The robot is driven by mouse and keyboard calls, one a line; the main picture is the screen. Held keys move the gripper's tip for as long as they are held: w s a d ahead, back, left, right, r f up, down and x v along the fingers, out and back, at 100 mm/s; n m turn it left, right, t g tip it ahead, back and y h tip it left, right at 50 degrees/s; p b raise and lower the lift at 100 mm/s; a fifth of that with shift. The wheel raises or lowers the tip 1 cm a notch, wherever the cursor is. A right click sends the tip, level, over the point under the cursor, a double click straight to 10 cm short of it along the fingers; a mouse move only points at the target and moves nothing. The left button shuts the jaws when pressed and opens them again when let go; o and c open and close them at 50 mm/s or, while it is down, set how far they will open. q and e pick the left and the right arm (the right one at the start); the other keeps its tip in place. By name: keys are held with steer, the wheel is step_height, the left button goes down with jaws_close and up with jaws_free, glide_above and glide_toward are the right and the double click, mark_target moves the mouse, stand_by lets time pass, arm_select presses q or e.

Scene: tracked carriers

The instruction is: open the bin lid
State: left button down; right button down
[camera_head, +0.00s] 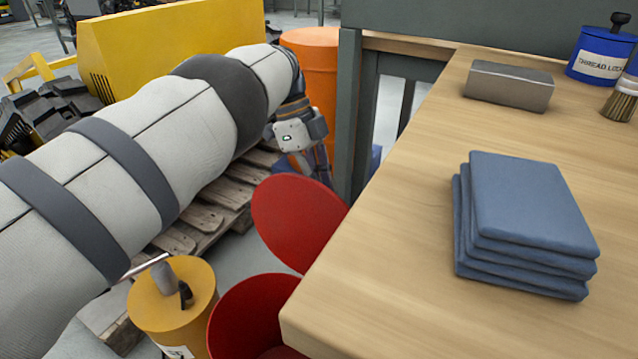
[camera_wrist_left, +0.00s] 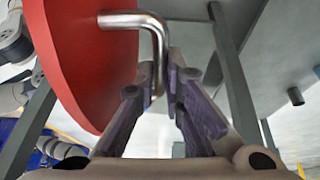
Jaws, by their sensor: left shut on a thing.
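The red bin (camera_head: 242,318) stands on the floor beside the bench's left edge, partly hidden by the bench. Its round red lid (camera_head: 298,222) is raised and tilted well up from the rim, with the bin's inside showing. In the left wrist view the lid (camera_wrist_left: 95,60) fills the upper left, with a bent metal handle (camera_wrist_left: 128,19) on it. My left gripper (camera_wrist_left: 161,85) is shut on that handle. In the head view this gripper (camera_head: 303,165) is behind the lid, its fingertips mostly hidden. My right gripper is not in view.
A wooden workbench (camera_head: 400,255) fills the right, bearing folded blue cloths (camera_head: 530,205), a metal block (camera_head: 508,86) and a blue container (camera_head: 600,52). A dark bench post (camera_head: 348,110) and orange drum (camera_head: 318,60) stand close by my gripper. A yellow can (camera_head: 172,305) is left of the bin.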

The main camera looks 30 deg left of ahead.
arm_select(q)
steer(key=shift+s+f, duration=0.1)
steer(key=shift+f, duration=0.1)
steer(key=c, duration=1.7)
jaws_free()
steer(key=shift+r, duration=0.1)
steer(key=v, duration=0.7)
steer(key=shift+a+r, duration=0.1)
steer(key=shift+r, duration=0.1)
